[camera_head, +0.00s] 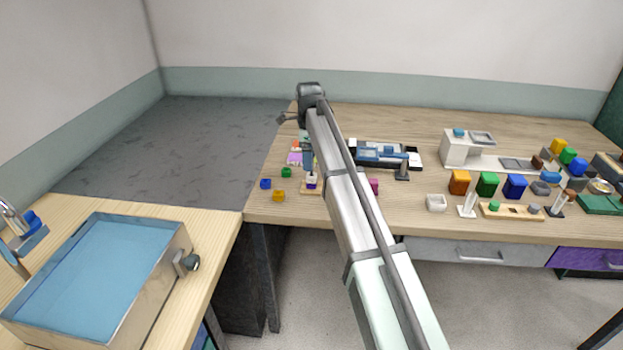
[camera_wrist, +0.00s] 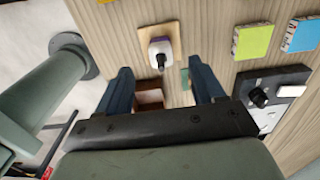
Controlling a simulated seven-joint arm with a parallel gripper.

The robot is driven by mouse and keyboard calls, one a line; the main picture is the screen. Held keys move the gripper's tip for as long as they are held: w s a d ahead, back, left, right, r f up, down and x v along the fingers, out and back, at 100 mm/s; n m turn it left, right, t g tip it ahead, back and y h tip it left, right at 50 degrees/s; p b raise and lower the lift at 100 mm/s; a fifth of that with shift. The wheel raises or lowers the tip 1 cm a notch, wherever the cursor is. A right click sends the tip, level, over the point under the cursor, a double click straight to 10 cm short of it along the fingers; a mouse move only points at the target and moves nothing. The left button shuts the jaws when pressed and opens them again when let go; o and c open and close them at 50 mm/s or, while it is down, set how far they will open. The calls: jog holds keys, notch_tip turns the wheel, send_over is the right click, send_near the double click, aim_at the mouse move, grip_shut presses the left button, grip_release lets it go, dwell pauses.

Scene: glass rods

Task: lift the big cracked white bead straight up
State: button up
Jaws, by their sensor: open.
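The head view shows a small white and purple piece (camera_head: 311,184) on a wooden base, partly beside my arm. My gripper (camera_wrist: 160,64) is open in the wrist view. Its two blue fingers are apart, with nothing held between them. The white piece appears between and just beyond the fingertips.
A brown box-like piece (camera_wrist: 150,97) shows between the fingers. Green (camera_wrist: 253,41) and blue (camera_wrist: 301,35) blocks and a dark panel (camera_wrist: 262,97) lie right. In the head view, small cubes (camera_head: 278,196) lie left of the base. A water basin (camera_head: 95,265) stands at lower left.

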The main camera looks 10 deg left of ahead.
aim_at(312, 178)
jog(key=shift+d+f, duration=0.2)
jog(key=shift+f, duration=2.85)
jog(key=shift+c, duration=0.3)
jog(key=c, duration=1.1)
